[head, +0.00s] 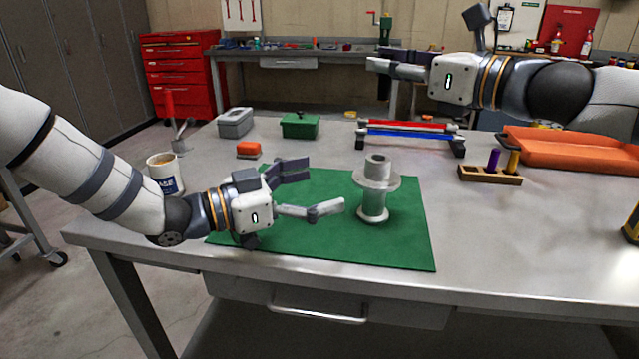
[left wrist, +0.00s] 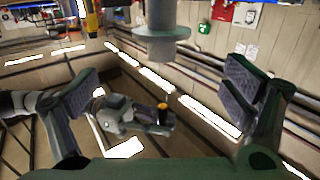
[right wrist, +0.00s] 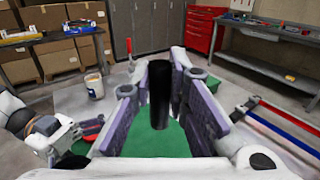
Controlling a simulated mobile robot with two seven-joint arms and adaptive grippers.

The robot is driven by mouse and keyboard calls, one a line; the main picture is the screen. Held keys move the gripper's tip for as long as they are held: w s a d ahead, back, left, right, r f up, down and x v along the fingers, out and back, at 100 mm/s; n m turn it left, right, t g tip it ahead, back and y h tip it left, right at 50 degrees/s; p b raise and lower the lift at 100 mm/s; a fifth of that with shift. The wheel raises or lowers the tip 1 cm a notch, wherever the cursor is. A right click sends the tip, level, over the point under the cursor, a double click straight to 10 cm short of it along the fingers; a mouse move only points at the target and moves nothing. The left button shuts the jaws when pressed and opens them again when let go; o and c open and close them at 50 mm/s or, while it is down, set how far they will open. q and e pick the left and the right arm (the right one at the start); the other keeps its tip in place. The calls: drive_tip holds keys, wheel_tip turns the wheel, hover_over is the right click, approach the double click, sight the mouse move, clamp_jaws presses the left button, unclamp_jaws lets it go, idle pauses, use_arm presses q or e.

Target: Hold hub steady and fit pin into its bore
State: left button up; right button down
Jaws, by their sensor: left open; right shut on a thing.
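The grey flanged hub (head: 376,194) stands upright on the green mat (head: 405,240), its bore facing up. It also shows at the top of the left wrist view (left wrist: 160,45). My left gripper (head: 318,188) is open just left of the hub, its fingers apart from it. An orange-yellow end of the pin (left wrist: 163,106) shows in the left wrist view.
A wooden rack (head: 490,174) with purple and yellow pegs stands at right, beside an orange tray (head: 570,148). Red and blue bars (head: 410,130) lie on a stand behind the hub.

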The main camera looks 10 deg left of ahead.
sight(367, 173)
use_arm(q)
drive_tip(key=x, duration=1.2)
drive_tip(key=shift+a, duration=0.1)
drive_tip(key=shift+f, duration=0.1)
drive_tip(key=c, duration=2)
use_arm(e)
drive_tip(key=shift+y, duration=0.3)
drive_tip(key=f, duration=0.4)
drive_tip(key=s+d+f, duration=0.1)
drive_tip(key=f, duration=0.1)
drive_tip(key=shift+f, duration=0.35)
drive_tip(key=shift+d, duration=0.1)
